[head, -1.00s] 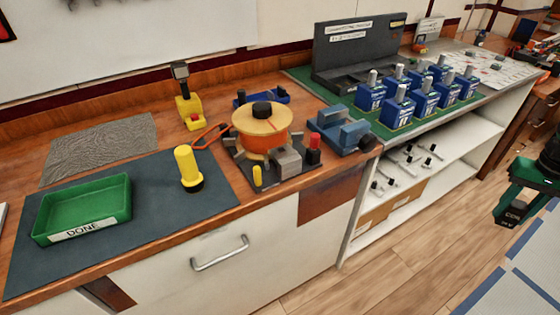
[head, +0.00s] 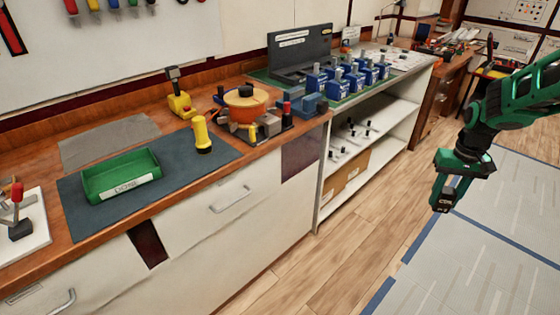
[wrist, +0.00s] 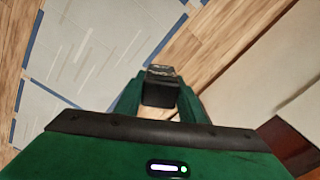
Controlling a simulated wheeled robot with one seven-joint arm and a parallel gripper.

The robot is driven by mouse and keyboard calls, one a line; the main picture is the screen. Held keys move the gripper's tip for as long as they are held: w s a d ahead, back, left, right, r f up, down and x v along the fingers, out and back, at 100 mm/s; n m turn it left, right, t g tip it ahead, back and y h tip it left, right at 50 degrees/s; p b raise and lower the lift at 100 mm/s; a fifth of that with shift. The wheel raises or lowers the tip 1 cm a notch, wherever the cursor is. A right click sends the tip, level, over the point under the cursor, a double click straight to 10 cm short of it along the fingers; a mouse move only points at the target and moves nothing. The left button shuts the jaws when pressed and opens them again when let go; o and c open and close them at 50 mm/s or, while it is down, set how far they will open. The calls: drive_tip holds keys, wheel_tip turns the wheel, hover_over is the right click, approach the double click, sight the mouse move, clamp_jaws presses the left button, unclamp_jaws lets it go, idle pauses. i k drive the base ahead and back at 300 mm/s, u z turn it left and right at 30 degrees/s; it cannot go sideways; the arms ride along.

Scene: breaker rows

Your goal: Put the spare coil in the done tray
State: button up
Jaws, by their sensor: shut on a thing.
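My gripper (head: 447,188) is at the right in the head view, over the floor and well away from the bench. It is shut on a small dark block with white lettering, which I take to be the spare coil (head: 445,203). In the wrist view the dark block (wrist: 160,92) sits between the green fingers, with a greyish top face. The lettering is too small to read surely. The green done tray (head: 112,192) stands on a dark mat at the left of the bench. Its inside looks empty.
A yellow flashlight-like thing (head: 201,135) stands right of the tray on the dark mat (head: 200,168). A winder with an orange spool (head: 245,104) and several blue units (head: 337,80) stand farther right. Open floor (head: 300,235) lies between my gripper and the bench.

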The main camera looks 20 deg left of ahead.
sight(124, 177)
drive_tip(key=k, duration=1.2)
drive_tip(key=u, duration=0.95)
drive_tip(key=i, duration=0.7)
